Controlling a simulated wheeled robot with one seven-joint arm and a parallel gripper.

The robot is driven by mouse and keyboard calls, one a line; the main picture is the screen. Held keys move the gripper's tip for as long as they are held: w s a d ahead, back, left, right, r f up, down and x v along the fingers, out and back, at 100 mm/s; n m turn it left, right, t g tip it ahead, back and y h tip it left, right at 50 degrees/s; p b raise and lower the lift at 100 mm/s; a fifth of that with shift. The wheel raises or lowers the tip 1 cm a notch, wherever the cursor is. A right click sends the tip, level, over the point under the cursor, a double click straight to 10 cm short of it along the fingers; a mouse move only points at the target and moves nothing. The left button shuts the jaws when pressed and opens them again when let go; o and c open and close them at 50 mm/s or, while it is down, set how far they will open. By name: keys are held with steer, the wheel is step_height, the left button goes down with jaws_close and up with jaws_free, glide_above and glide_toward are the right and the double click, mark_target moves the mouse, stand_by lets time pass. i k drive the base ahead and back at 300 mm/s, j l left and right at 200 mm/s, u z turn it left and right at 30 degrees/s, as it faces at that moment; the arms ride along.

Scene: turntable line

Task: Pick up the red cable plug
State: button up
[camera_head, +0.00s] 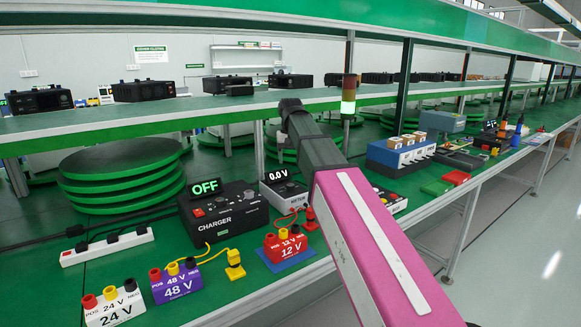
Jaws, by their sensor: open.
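The red cable plug (310,219) stands on the green bench top just right of the meter (284,190), which reads 0.0 V. A red cable (291,214) curls beside it. My pink arm reaches up from the bottom right, and its dark end with my gripper (288,112) is above and beyond the plug in the picture, apart from it. My gripper is open and holds nothing that I can see; its fingers are not clear.
The charger (222,212) shows OFF. A yellow plug (235,264) and the 12 V (286,248), 48 V (177,283) and 24 V (114,306) blocks stand nearby. A signal lamp (348,95) and shelf (230,104) are behind. My arm hides part of the bench.

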mark_target(310, 216)
steer(key=k+l, duration=0.2)
steer(key=k, duration=0.3)
steer(key=k+l, duration=0.2)
steer(key=k, duration=0.25)
